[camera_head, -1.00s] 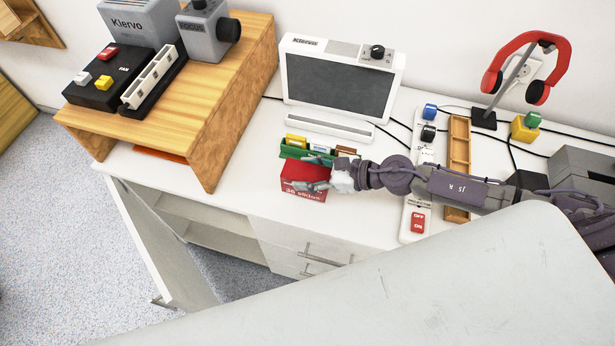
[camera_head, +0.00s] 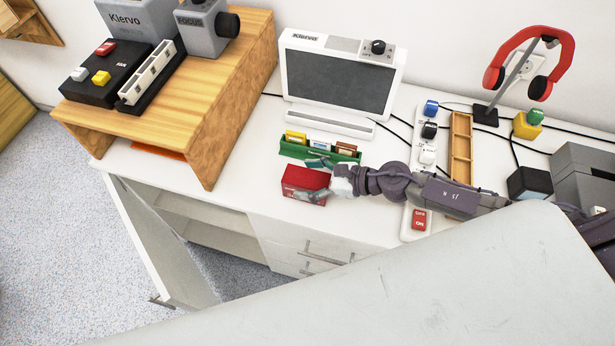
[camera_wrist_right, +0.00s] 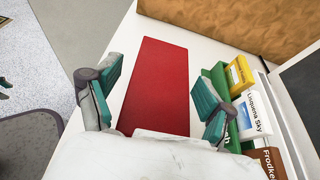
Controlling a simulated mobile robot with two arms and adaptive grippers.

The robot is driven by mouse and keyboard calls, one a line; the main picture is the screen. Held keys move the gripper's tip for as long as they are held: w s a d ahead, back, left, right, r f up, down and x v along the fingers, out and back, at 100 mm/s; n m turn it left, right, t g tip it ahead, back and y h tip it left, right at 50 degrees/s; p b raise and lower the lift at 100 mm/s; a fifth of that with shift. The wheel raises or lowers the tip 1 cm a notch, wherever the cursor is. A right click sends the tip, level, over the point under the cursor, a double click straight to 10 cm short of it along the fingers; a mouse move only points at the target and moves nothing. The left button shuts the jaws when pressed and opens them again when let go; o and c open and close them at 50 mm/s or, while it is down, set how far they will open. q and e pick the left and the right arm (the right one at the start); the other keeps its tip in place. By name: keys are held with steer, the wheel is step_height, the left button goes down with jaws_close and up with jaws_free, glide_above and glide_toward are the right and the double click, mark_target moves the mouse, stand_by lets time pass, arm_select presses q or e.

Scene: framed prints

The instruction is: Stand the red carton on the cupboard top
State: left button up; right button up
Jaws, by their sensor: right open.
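The red carton (camera_head: 302,176) sits on the white cupboard top (camera_head: 235,190), near its front edge, just in front of a green rack. In the head view it looks low and wide. My right gripper (camera_head: 309,179) reaches in from the right and partly hides it. In the right wrist view, the carton's plain red face (camera_wrist_right: 160,85) lies between the two teal-padded fingers of my right gripper (camera_wrist_right: 157,82). The fingers are open, with a gap visible on the right finger's side. My left gripper is not in view.
The green rack (camera_head: 290,150) holds several small cards behind the carton. A screen (camera_head: 340,78) stands behind it. A cupboard door (camera_head: 150,240) hangs open below.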

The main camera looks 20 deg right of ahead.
steer(key=shift+r, duration=0.2)
steer(key=b+v, duration=0.3)
steer(key=v, duration=0.9)
steer(key=shift+f, duration=0.1)
